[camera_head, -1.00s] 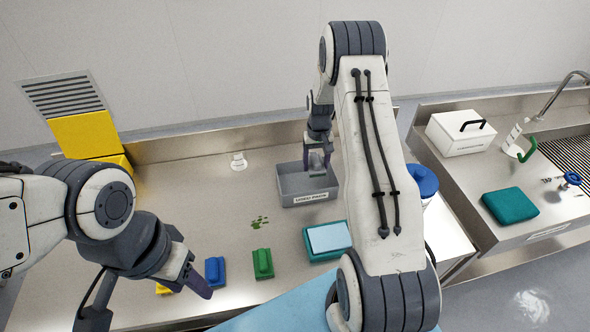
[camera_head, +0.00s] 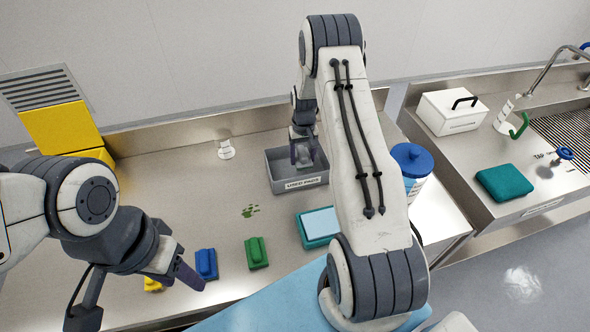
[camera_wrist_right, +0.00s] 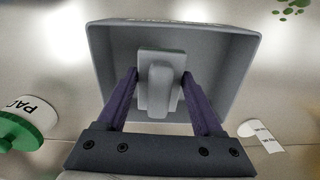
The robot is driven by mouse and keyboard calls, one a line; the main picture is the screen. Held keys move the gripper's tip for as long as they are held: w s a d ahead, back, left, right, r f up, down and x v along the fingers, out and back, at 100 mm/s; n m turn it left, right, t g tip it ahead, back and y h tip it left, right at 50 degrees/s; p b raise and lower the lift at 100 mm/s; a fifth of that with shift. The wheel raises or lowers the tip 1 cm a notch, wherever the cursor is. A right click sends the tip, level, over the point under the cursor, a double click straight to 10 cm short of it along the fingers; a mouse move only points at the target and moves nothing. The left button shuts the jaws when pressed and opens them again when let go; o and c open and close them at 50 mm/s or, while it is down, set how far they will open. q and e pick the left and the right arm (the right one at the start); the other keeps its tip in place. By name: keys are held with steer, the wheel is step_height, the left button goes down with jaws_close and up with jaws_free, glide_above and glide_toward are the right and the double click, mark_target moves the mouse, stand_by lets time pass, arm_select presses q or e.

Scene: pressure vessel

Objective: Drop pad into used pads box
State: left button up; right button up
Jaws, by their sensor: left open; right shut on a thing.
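The used pads box (camera_head: 303,184) is a grey open-topped box on the steel counter, with a label on its front. My right gripper (camera_head: 302,160) points down into its opening. In the right wrist view the right gripper (camera_wrist_right: 160,92) is shut on a grey pad (camera_wrist_right: 158,88) with a raised grip, held over the box (camera_wrist_right: 225,75). Whether the pad touches the box floor I cannot tell. My left gripper (camera_head: 190,277) is open and empty at the lower left, near the blue pad.
A blue pad (camera_head: 206,264), a green pad (camera_head: 256,252) and a teal tray (camera_head: 319,227) lie along the counter's front. Green spots (camera_head: 250,210) mark the counter. A blue-lidded tub (camera_head: 411,165) stands right of my right arm. A white case (camera_head: 452,111) is on the right counter.

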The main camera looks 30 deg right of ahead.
steer(key=o, duration=1.3)
steer(key=shift+o, duration=0.2)
step_height(320, 180, up, 10)
steer(key=b, duration=0.3)
steer(key=shift+f+b, duration=0.1)
steer(key=shift+b, duration=0.3)
steer(key=shift+r, duration=0.4)
